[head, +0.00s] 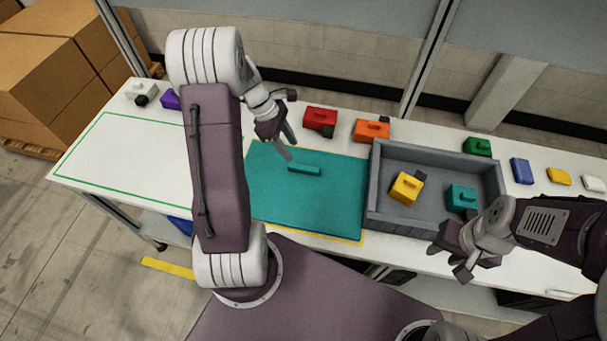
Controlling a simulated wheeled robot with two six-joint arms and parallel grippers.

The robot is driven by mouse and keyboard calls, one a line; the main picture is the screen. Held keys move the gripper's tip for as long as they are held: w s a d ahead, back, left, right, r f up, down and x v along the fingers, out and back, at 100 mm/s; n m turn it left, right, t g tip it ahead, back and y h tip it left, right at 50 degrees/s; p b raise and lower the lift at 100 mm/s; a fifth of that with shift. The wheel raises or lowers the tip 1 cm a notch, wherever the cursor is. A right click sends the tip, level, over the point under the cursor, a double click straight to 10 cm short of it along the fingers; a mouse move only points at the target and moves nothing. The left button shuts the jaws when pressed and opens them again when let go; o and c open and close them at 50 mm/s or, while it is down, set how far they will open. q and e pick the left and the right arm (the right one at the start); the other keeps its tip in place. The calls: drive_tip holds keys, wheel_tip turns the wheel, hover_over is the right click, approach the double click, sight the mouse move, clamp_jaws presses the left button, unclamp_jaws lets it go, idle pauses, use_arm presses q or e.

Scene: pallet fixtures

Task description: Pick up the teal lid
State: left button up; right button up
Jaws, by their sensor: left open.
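The teal lid (310,208) is a flat rectangular panel lying on the white table, left of the grey crate (438,160). A raised teal handle (304,170) sits on its upper part. My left gripper (287,147) is open and empty, above the lid's far edge, pointing down to the upper left of the handle and apart from it. My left arm hides the lid's left side. My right gripper (449,262) is at the crate's near right corner, its fingers apart and empty.
The crate holds a yellow block (406,187) and a teal block (461,198). Red (320,119), orange (371,130), green (477,147) and blue (521,171) blocks stand along the back. A green outline (98,117) marks bare table at left.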

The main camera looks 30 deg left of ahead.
sight(303, 168)
use_arm(q)
drive_tip(key=shift+s+r, duration=0.15)
drive_tip(key=shift+r, duration=0.05)
drive_tip(key=shift+d+f, duration=0.15)
drive_tip(key=shift+d, duration=0.15)
drive_tip(key=x, duration=0.2)
drive_tip(key=shift+d+f, duration=0.1)
drive_tip(key=shift+f, duration=0.75)
drive_tip(key=x, duration=0.4)
drive_tip(key=shift+d+f, duration=0.2)
drive_tip(key=shift+d, duration=0.35)
drive_tip(key=shift+f, duration=0.2)
clamp_jaws()
